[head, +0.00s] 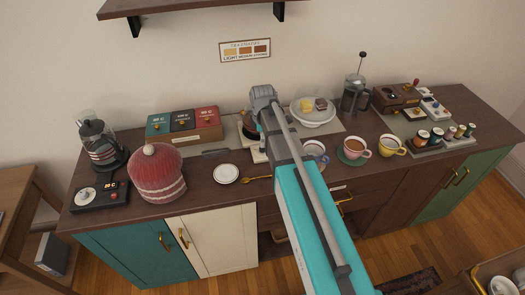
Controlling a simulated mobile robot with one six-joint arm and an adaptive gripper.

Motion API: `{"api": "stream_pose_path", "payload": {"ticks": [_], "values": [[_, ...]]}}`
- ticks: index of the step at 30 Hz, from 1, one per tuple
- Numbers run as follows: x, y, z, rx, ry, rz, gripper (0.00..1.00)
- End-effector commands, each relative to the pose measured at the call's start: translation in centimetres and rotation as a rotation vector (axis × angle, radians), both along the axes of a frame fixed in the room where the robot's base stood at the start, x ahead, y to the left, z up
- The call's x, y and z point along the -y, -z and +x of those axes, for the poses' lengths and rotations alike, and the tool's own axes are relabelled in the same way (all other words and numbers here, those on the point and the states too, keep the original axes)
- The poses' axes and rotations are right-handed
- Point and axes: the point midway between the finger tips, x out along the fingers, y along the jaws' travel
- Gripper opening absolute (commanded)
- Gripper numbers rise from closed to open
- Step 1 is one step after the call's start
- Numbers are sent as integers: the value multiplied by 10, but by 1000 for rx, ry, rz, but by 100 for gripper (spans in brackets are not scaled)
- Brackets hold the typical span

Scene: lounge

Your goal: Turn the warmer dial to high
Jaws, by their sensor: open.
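A black unit (88,205) at the left end of the counter has a pale round disc and a small reddish knob (114,196). It may be the warmer, but its markings are too small to read, so I cannot tell the dial's setting. My arm reaches from the bottom right over the middle of the counter, and its grey far end is well to the right of this unit. I cannot make out my gripper's fingers there.
A pink knitted cosy (158,175) stands just right of the black unit, with a glass-and-black grinder-like device (97,140) behind it. A white saucer (226,174) and gold spoon (257,179) lie mid-counter. Cups, a French press (355,97) and jars crowd the right.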

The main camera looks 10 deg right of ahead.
Motion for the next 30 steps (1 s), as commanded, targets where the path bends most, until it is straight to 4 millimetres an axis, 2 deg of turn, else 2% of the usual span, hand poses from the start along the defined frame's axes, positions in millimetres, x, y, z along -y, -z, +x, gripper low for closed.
{"api": "stream_pose_path", "payload": {"ticks": [1,15,30], "values": [[0,8,0,0,0,0,72],[0,40,0,0,0,0,72],[0,46,0,0,1,0,72]]}}
